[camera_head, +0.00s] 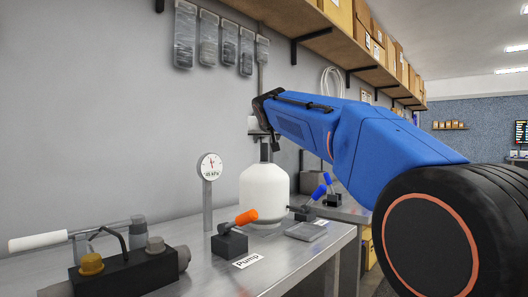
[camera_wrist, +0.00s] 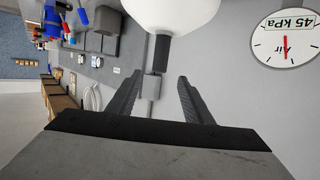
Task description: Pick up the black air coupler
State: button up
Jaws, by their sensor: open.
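A black cylinder, which looks like the black air coupler (camera_wrist: 162,50), sits at the neck of a white rounded tank (camera_wrist: 178,12) in the wrist view. A grey fitting (camera_wrist: 152,86) and a thin stem continue from it towards my gripper. My gripper (camera_wrist: 160,76) is open, with one dark finger on each side of the grey fitting in the picture and nothing gripped. The depth between fingers and coupler is unclear. In the head view the dark neck piece (camera_head: 265,152) shows on top of the white tank (camera_head: 264,194), just below my gripper, which is partly hidden by my arm.
A gauge on a post (camera_head: 208,167), an orange-handled valve (camera_head: 232,238) and blue-handled valves (camera_head: 308,206) stand around the tank on the metal bench (camera_head: 195,277). A valve block (camera_head: 130,268) lies at the left. A shelf with boxes (camera_head: 330,40) runs above.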

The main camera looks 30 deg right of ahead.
aim_at(264, 145)
jog(key=x, duration=0.8)
jog(key=shift+w+f, duration=0.15)
jog(key=shift+x, duration=2.9)
jog(key=shift+f, duration=0.15)
jog(key=shift+c, duration=0.3)
grip_shut()
notch_tip(264, 145, up, 18)
